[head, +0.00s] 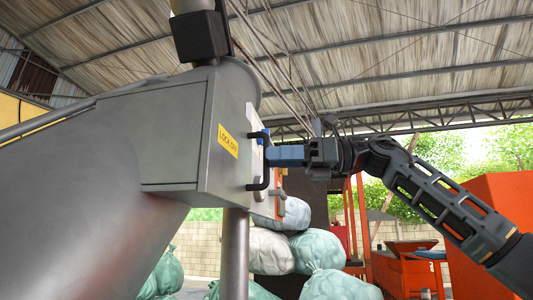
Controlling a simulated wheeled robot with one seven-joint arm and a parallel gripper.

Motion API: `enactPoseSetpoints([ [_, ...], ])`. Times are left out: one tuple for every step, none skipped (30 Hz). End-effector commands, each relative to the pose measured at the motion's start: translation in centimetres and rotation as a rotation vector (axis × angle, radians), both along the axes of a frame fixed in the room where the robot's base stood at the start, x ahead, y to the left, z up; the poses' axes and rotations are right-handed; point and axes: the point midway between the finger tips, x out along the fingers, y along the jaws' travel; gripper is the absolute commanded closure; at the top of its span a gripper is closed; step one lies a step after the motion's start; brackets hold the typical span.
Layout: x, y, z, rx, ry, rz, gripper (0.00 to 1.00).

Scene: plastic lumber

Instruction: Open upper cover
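A large grey metal machine (110,180) fills the left of the head view. Its box-shaped upper part (205,125) has a yellow label (228,140) on its side. A black bar handle (264,178) stands out at the box's right edge, upright. My gripper (272,155), with blue fingers, comes in from the right at the handle's upper half. The fingertips overlap or meet the bar in this view; I cannot tell whether they grip it. The panel behind the handle is seen edge-on and partly hidden, and I cannot see it standing open.
Stuffed white and green sacks (300,245) are piled below and behind the gripper. Orange machinery (405,265) stands at the right, beyond my arm. A grey post (235,255) stands under the box. Open air lies above my arm.

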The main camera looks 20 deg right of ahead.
Motion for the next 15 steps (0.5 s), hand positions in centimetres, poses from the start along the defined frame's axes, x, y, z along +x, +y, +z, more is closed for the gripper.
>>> enactPoseSetpoints([
  [0.3,0.7,0.2,0.0,0.001,0.002,0.65],
  [0.4,1.1,0.2,0.0,0.001,0.003,0.65],
  [0.6,1.5,0.1,0.0,0.002,0.003,0.65],
  [0.8,1.7,0.1,0.001,0.002,0.002,0.65],
  [0.9,1.9,0.1,0.0,0.001,0.001,0.65],
  [1.0,2.1,0.1,0.0,0.001,0.001,0.65],
  [1.1,2.3,0.0,0.0,0.001,0.0,0.65],
  [1.1,2.4,0.0,0.0,0.001,0.0,0.65],
  [1.1,2.5,0.0,0.0,0.001,0.0,0.65],
  [1.2,2.5,0.0,0.0,0.001,0.0,0.65],
  [1.2,2.5,0.0,0.0,0.001,0.0,0.65],
  [1.2,2.6,-0.1,0.001,0.0,0.0,0.65],
  [1.2,2.6,-0.1,0.001,0.0,0.0,0.65],
  [1.2,2.5,-0.1,0.001,0.0,0.0,0.65],
  [1.2,2.5,-0.1,0.001,0.0,0.001,0.65],
])
